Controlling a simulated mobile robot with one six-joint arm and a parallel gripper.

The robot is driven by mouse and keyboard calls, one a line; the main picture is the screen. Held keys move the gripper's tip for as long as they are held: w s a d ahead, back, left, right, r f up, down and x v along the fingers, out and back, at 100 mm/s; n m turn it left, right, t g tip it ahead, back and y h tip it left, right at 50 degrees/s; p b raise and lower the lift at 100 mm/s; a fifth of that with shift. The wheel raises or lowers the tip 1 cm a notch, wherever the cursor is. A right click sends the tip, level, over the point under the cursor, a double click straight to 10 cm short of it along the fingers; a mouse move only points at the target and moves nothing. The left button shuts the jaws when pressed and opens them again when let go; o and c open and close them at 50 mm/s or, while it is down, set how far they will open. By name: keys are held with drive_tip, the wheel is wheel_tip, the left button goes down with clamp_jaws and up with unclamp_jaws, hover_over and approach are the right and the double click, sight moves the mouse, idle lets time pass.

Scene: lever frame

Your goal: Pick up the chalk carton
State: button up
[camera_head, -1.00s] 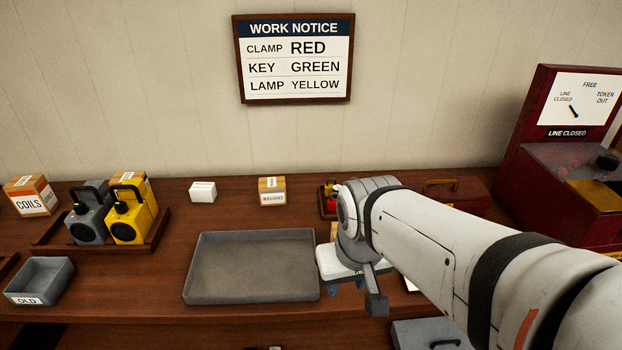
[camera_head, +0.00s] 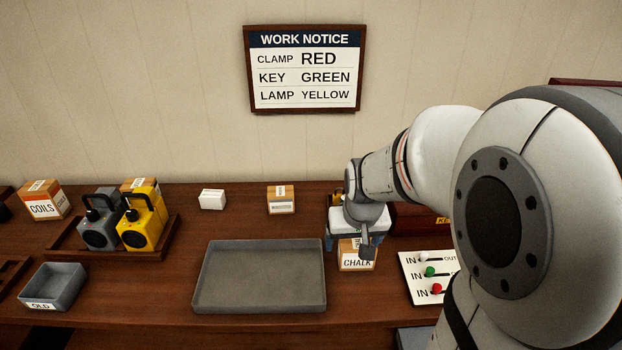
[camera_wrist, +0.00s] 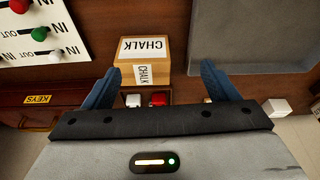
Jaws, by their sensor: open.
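The chalk carton (camera_head: 355,262) is a small tan box with a white CHALK label, standing on the wooden bench right of the grey tray. It also shows in the wrist view (camera_wrist: 129,73), upside down, ahead of my gripper and toward its left finger. My gripper (camera_wrist: 160,78) is open, with its two blue fingers apart and nothing held between them. In the head view my gripper (camera_head: 357,240) is at the carton, hiding its upper part. I cannot tell whether a finger touches the carton.
The grey tray (camera_head: 205,297) lies left of the carton. A white panel with IN/OUT knobs (camera_head: 413,270) is at its right. A KEYS box (camera_wrist: 40,101) and small red and white items (camera_wrist: 158,99) sit close by. A washers carton (camera_head: 281,199) stands behind the tray.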

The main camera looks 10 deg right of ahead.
sight(358, 242)
drive_tip(key=o, duration=0.4)
drive_tip(key=shift+m, duration=0.4)
drive_tip(key=w+d, duration=0.1)
drive_tip(key=w+d+f, duration=0.1)
drive_tip(key=w, duration=0.1)
drive_tip(key=w+d+f+p, duration=0.1)
drive_tip(key=shift+w+d+f, duration=0.1)
drive_tip(key=shift+w+d, duration=0.1)
drive_tip(key=shift+d, duration=0.15)
drive_tip(key=shift+w+d+f, duration=0.15)
drive_tip(key=shift+w+f, duration=0.05)
drive_tip(key=shift+f, duration=0.1)
drive_tip(key=shift+p+x, duration=0.4)
drive_tip(key=shift+x, duration=3.35)
